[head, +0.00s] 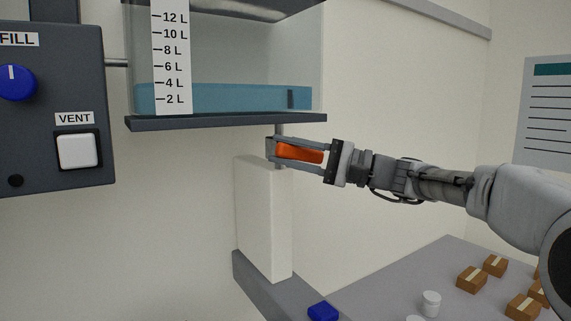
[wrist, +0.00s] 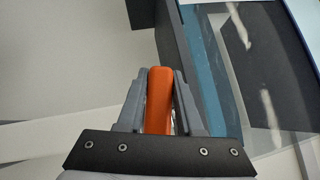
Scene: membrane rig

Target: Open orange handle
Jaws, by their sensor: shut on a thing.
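The orange handle (head: 300,153) is in the middle of the head view, below the tank and at the top of a pale upright block. My gripper (head: 272,150) reaches in from the right, with one finger on each side of the handle. In the wrist view the handle (wrist: 159,100) stands between the two grey fingers (wrist: 158,95), and they are closed on it. In the head view the handle points right, towards my wrist. The fingers hide part of its left end.
The clear tank (head: 230,60) holds blue liquid near the 2 L to 4 L marks, just above my gripper. A pale block (head: 263,220) stands below. A grey control panel (head: 50,110) is at left. Small boxes (head: 472,279) and a white container (head: 431,303) are on the table at lower right.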

